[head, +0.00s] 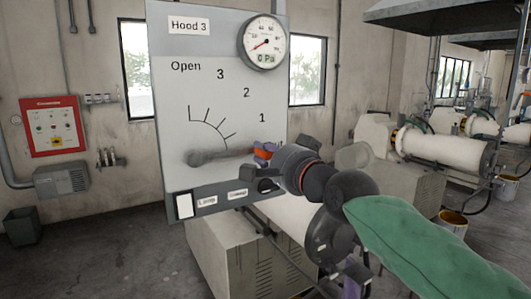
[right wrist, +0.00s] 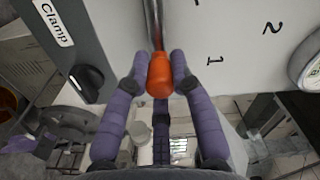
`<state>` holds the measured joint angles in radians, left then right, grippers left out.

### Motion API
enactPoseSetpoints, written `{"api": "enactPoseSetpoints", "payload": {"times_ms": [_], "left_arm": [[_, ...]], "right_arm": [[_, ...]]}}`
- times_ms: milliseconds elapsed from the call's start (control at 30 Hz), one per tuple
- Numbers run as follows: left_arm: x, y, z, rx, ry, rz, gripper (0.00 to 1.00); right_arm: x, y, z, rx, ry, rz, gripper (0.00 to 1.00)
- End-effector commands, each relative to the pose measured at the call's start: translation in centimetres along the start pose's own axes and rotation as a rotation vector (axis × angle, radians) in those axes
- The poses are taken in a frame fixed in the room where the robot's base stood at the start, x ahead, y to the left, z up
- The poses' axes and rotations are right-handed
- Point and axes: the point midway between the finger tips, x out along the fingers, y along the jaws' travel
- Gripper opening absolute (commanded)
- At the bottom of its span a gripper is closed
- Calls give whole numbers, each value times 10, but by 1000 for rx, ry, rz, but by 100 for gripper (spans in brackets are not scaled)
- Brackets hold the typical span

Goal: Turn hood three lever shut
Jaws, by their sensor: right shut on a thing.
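The grey panel (head: 215,100) labelled Hood 3 fills the middle of the head view. Its lever (head: 225,154) turns on a round pivot at the lower left. The lever points right, nearly level, below the mark 1; the scale runs up through 2 and 3 to Open. My right gripper (head: 265,153) is at the lever's outer end, with its purple fingers shut around the orange grip (right wrist: 160,75). In the right wrist view the grip sits between the fingers (right wrist: 160,88). The gripper hides part of the panel right of the lever. My left gripper is not in view.
A round gauge (head: 264,42) at the panel's top right reads 0 Pa. A dark strip (head: 222,200) with Lamp and Clamp labels runs along the panel's bottom, with a black knob (right wrist: 88,80). White mills (head: 445,152) stand at the right. A red box (head: 51,125) hangs on the wall.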

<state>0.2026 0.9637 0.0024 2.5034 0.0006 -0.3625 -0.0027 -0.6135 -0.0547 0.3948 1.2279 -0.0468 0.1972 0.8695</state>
Motion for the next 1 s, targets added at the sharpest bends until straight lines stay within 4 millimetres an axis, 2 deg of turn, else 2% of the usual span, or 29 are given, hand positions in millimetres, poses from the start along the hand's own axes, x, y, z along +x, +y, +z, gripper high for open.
{"api": "enactPoseSetpoints", "payload": {"times_ms": [400,433,500,867,1000], "left_arm": [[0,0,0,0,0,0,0],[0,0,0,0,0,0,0],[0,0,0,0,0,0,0],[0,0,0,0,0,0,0],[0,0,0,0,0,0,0]], "right_arm": [[1,4,3,8,-4,6,0],[1,4,3,7,-5,6,29],[1,4,3,7,-5,7,48],[0,2,1,6,-2,3,48],[-10,2,1,6,-1,2,48]]}}
